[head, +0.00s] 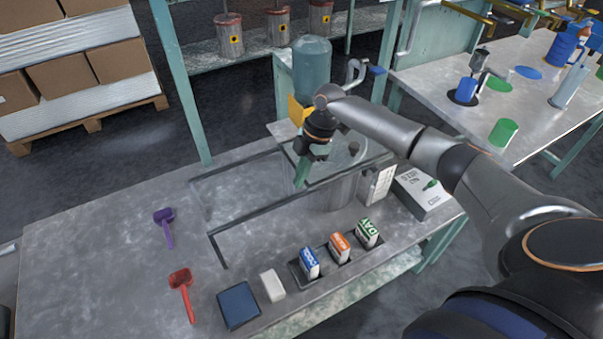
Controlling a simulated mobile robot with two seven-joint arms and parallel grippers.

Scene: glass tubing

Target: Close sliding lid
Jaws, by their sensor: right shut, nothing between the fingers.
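A pale, glassy flat panel (343,157) lies at the back right of the grey workbench, beside and partly over a metal drum-like body (345,192); I take it to be the sliding lid. Dark rails (250,218) frame a rectangular area of the bench to its left. My right gripper (301,180) points down at the panel's left end, close to a green upright piece. The gripper is shut and looks empty; whether it touches the panel or the green piece I cannot tell. My arm hides part of the panel's far side. My left gripper is not in view.
A dark blue box (239,306), a white block (272,285) and blue, orange and green labelled blocks (310,262) line the front.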

